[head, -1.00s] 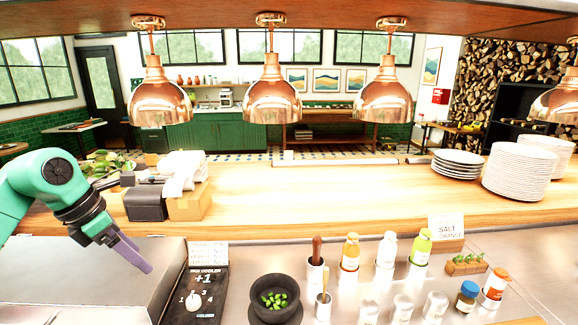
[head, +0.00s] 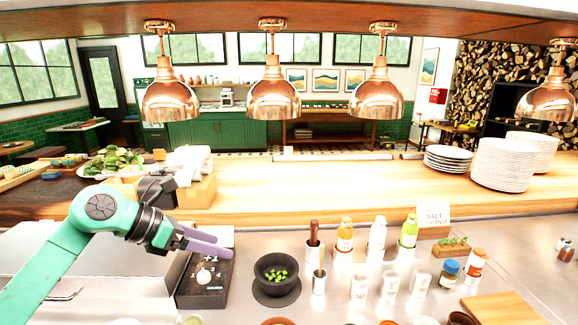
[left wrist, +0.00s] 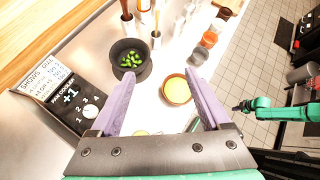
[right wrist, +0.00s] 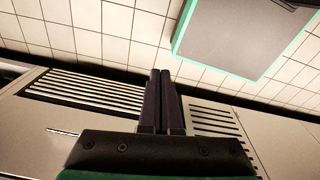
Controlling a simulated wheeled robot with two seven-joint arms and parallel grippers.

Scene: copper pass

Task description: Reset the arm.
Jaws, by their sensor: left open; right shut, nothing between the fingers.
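My left gripper (head: 208,243) is in the head view at the left, above the steel counter and next to the black pan cooler panel (head: 207,283). In the left wrist view its two purple fingers (left wrist: 160,100) are spread apart with nothing between them. My right gripper (right wrist: 161,100) shows only in the right wrist view. Its dark fingers are together and empty, pointing toward a tiled floor and vented steel panels. The right arm is not in the head view.
A dark mortar (head: 277,275) with green leaves stands right of the left gripper. Several bottles (head: 377,238) and metal cups stand farther right. Stacked plates (head: 502,165) sit on the wooden pass (head: 330,190). Copper lamps (head: 274,92) hang above it.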

